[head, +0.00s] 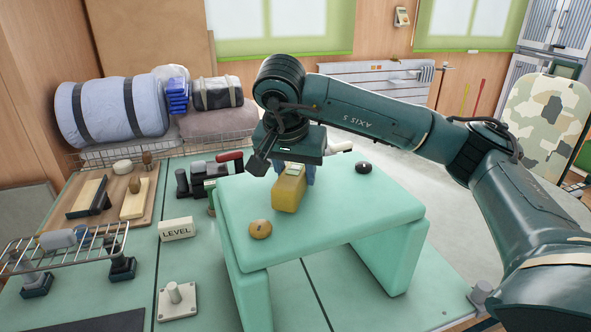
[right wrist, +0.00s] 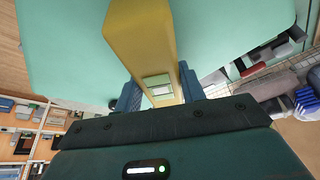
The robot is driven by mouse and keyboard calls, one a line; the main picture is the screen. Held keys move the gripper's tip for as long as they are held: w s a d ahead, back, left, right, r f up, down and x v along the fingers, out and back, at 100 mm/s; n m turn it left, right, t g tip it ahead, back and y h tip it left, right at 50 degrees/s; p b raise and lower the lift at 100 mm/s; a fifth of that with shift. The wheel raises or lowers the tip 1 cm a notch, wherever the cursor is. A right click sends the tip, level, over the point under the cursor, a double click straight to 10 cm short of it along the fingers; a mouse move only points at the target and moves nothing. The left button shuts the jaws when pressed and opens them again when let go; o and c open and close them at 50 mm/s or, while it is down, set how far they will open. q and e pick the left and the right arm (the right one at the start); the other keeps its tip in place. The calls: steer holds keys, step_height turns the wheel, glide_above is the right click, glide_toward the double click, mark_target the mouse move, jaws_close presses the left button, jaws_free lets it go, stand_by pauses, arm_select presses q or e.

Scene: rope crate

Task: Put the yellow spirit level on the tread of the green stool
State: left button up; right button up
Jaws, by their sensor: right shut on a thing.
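The yellow spirit level (head: 289,190) is a yellow block with a small pale window on it. It is over the tread of the green stool (head: 345,208), towards the back left of the tread. My right gripper (head: 294,170) is shut on it from above, with blue fingers at its sides. In the right wrist view the level (right wrist: 142,42) stands out between the fingers with the green tread (right wrist: 65,50) behind it. I cannot tell whether its underside touches the tread. My left gripper is in neither view.
A tan rounded object (head: 260,229) lies on the tread's front left and a black puck (head: 363,167) on its back right. Left of the stool are a LEVEL sign (head: 177,229), a wire rack (head: 70,247) and a clamp-like tool with a red handle (head: 229,157). The tread's right part is clear.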

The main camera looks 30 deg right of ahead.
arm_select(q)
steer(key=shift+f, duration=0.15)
arm_select(e)
steer(key=shift+f, duration=0.25)
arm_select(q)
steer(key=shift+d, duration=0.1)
arm_select(e)
steer(key=o, duration=1.3)
steer(key=shift+c, duration=0.2)
arm_select(q)
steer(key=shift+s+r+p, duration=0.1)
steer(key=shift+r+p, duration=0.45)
steer(key=shift+p, duration=0.4)
arm_select(e)
steer(key=v, duration=1.3)
steer(key=shift+r, duration=0.2)
